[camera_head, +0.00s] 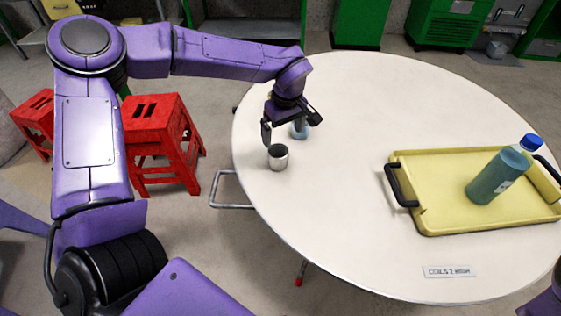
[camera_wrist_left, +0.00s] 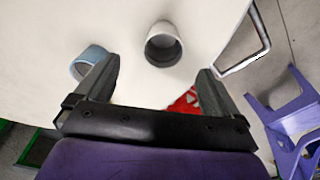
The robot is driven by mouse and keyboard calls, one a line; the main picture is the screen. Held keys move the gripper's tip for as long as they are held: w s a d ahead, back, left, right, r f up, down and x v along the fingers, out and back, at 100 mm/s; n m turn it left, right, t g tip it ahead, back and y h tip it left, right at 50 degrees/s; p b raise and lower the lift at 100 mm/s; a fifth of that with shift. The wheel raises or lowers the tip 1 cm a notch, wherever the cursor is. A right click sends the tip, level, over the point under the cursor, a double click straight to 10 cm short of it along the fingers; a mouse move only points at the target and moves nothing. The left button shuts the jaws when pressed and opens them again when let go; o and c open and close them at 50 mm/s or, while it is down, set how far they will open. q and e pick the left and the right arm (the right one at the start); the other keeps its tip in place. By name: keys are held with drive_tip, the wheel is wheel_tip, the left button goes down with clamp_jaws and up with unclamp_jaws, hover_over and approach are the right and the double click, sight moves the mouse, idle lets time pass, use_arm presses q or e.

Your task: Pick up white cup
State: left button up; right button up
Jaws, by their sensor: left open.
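In the left wrist view the white cup (camera_wrist_left: 162,35) shows beyond the fingertips, between the lines of the two fingers. The cup looks apart from both fingers. My right gripper is not in view.
A blue cup (camera_head: 299,131) stands close behind the white cup, partly hidden by my gripper; it also shows in the left wrist view (camera_wrist_left: 90,60). A yellow tray (camera_head: 440,215) holds a blue-green bottle (camera_head: 498,175) on the right. A red stool (camera_head: 160,130) stands left.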

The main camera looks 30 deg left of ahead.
sight(278, 151)
use_arm(q)
drive_tip(key=f, duration=0.3)
drive_tip(key=a+f, duration=0.1)
drive_tip(key=f, duration=0.2)
drive_tip(key=a+f, duration=0.1)
drive_tip(key=f, duration=0.2)
drive_tip(key=shift+w+f+p, duration=0.15)
drive_tip(key=shift+f+p, duration=0.15)
drive_tip(key=shift+f, duration=0.1)
drive_tip(key=c, duration=1.1)
drive_tip(key=shift+r, duration=0.15)
